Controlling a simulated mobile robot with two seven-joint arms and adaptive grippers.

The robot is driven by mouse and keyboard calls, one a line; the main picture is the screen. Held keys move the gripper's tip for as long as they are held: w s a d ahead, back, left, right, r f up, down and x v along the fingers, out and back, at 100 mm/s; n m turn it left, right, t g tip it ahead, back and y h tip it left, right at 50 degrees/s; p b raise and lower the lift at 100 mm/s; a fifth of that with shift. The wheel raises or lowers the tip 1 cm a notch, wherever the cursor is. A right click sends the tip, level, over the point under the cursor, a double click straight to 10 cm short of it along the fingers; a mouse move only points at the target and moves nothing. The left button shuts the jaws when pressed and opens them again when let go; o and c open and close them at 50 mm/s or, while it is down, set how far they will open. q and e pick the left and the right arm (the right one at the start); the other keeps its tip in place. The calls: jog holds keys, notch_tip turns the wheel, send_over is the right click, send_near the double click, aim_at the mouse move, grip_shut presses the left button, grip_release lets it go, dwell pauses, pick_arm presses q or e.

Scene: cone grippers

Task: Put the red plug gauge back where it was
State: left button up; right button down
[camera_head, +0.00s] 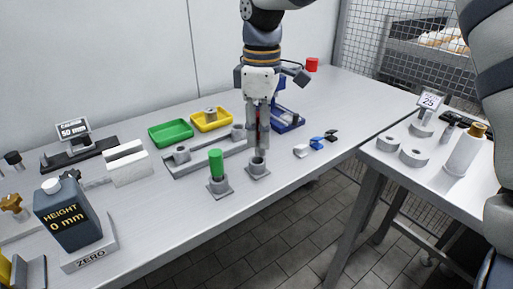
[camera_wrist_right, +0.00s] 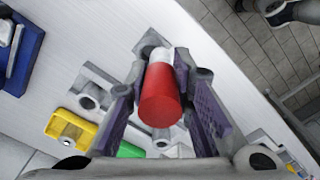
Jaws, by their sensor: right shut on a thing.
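My right gripper (camera_head: 257,142) comes down from the top in the head view. Its fingers are shut on the red plug gauge (camera_wrist_right: 161,96), which has a grey end pointing away from the wrist camera. In the head view the fingers hide most of the gauge. A grey square holder with a round bore (camera_head: 258,170) is directly below the fingertips. I cannot tell whether the gauge's end is in the bore or just above it. A green plug gauge (camera_head: 216,163) stands upright in a similar holder (camera_head: 219,189) to the left. My left gripper is not in view.
A green tray (camera_head: 170,134) and a yellow tray (camera_head: 211,120) lie behind, near a grey fixture (camera_head: 190,165). A blue rack (camera_head: 289,124) stands behind the gripper. Small blue and dark pieces (camera_head: 317,143) lie to the right. The bench's front edge is close to the holders.

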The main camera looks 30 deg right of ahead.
aim_at(257, 149)
jog(key=shift+w+d+f, duration=0.1)
jog(key=shift+w+f, duration=0.25)
jog(key=shift+f, duration=0.25)
jog(key=shift+w+f, duration=0.3)
jog(key=shift+f, duration=0.25)
jog(key=f, duration=0.3)
jog(key=shift+w+d+f, duration=0.1)
jog(key=shift+w+f, duration=0.1)
jog(key=shift+w, duration=0.05)
jog(key=shift+r, duration=0.1)
jog(key=c, duration=1.4)
grip_release()
jog(key=shift+f, duration=0.2)
notch_tip(257, 149, up, 12)
jog(key=shift+r, duration=0.2)
